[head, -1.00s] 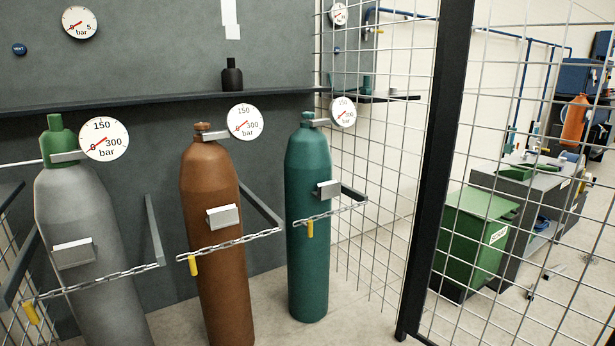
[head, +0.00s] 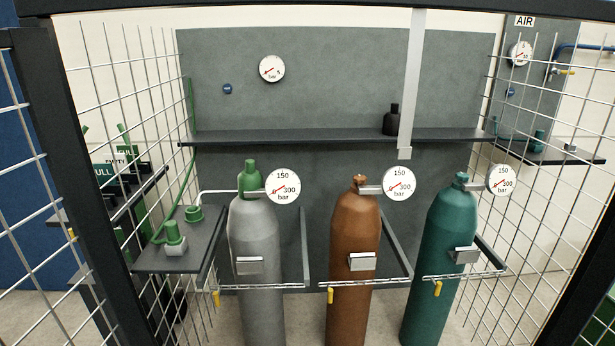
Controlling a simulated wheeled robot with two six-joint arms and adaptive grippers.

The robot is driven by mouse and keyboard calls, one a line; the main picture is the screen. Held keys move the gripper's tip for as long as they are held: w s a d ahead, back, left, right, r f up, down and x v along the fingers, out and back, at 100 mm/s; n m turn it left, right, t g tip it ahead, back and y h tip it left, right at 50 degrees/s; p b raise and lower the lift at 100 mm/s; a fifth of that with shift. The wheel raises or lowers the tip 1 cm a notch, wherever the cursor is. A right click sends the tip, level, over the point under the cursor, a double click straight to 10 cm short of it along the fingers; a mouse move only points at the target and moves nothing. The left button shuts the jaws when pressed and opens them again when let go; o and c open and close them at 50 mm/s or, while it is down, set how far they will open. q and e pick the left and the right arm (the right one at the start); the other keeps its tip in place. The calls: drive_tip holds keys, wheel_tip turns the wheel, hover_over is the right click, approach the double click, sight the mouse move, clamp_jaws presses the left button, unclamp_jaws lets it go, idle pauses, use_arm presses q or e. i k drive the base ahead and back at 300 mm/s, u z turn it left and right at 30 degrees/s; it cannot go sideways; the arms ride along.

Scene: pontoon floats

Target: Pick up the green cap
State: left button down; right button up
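Several green pieces could be the green cap. One green cap-like piece (head: 250,178) sits on top of the grey cylinder (head: 254,240). Two more small green pieces are on the dark side shelf (head: 150,258) at the left: one nearer the front (head: 174,234) and one behind it (head: 193,214). I cannot tell which of them is the cap. Neither of my grippers is in the head view.
A brown cylinder (head: 354,240) and a teal cylinder (head: 440,250) stand chained beside the grey one. Gauges (head: 283,187) hang at their necks. A black bottle (head: 391,120) stands on the back shelf (head: 300,137). Wire mesh panels (head: 545,200) and dark posts (head: 85,150) frame the cage.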

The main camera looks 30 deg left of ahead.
sight(250, 179)
drive_tip(key=u, duration=1.25)
drive_tip(key=k, duration=0.55)
drive_tip(key=z, duration=0.95)
drive_tip(key=i, duration=2.35)
drive_tip(key=u, duration=0.65)
